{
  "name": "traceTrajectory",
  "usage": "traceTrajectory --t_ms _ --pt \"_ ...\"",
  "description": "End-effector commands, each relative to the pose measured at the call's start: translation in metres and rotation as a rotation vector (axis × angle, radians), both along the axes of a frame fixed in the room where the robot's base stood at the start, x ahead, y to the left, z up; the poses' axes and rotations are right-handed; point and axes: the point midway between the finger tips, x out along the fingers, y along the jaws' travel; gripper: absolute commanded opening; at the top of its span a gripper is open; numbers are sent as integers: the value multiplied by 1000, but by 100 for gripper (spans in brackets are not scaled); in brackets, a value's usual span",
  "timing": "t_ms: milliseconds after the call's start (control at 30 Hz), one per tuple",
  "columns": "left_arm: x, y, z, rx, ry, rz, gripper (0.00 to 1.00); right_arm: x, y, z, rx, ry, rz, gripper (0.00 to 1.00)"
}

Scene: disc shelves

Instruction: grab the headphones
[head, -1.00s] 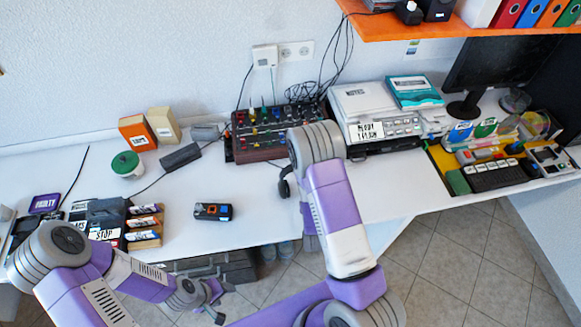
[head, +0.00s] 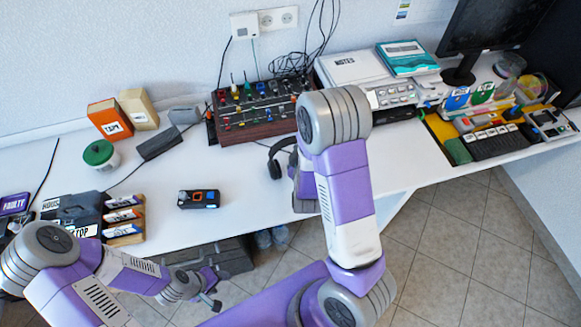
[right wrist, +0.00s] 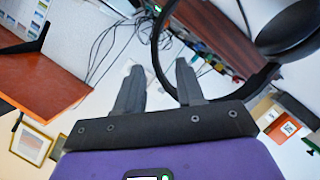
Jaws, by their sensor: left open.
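The black headphones (head: 277,158) lie near the front of the white desk, partly hidden behind my right arm in the head view. In the right wrist view, their dark ear cup (right wrist: 290,28) is at the upper right and the thin headband curves down past the right finger. My right gripper (right wrist: 158,85) is open, its fingers apart with the band close by; I cannot tell whether the band lies between them or beyond them. The arm hides this gripper in the head view. My left gripper (head: 213,290) is open and empty, low in front of the desk.
A mixer with knobs (head: 255,110) stands behind the headphones, with cables above it. A small black device (head: 199,199) lies to their left. A printer (head: 390,95) stands at the right. Bare desk lies between the device and the headphones.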

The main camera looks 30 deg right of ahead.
Motion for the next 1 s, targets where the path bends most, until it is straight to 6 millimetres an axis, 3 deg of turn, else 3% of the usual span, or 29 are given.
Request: traceTrajectory --t_ms 100,333,467,700,1000 --pt "0 0 -15 0 0 0 56 1 -1 -4 4 -3 1 38" --pt "0 0 -21 0 0 0 56 2 -2 -3 6 0 4 38" --pt "0 0 -29 0 0 0 56 15 -12 -9 4 -3 -1 38" --pt "0 0 -32 0 0 0 56 40 -27 -16 5 1 3 38" --pt "0 0 -32 0 0 0 56 44 -28 -16 5 1 4 35"
